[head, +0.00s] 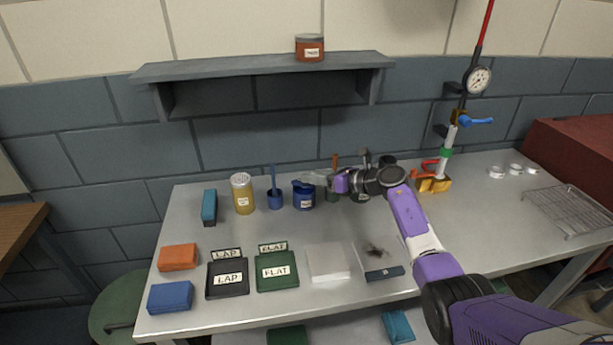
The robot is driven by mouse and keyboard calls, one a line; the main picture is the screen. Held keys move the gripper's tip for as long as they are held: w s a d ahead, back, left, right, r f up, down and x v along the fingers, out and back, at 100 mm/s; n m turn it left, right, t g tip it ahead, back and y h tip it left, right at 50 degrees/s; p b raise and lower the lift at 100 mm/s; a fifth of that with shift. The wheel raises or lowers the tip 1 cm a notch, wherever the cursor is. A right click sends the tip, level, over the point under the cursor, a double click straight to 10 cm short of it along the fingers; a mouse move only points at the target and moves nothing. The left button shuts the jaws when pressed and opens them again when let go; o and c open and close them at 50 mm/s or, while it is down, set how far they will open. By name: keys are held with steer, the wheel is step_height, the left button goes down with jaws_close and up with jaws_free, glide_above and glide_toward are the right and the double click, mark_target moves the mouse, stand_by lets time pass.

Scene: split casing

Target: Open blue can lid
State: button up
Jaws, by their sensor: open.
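The blue can (304,200) stands upright on the grey workbench, left of my arm, with a small white label on its front. Its top looks dark and uneven, and I cannot tell whether the lid is seated or tilted. My gripper (315,180) reaches in from the right and is just above and right of the can's top. Its jaws are open, with nothing visible between them. The jaws are small and partly blurred into the background, so I cannot tell whether they touch the lid.
A blue cup (275,200) with a tool and a yellow can (242,194) stand left of the blue can. More containers stand behind my wrist. Labelled plates (277,271) lie in front. A valve assembly (435,180) and a wire rack (567,211) are on the right. A shelf (265,65) hangs above.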

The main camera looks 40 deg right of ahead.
steer(key=shift+v, duration=1.9)
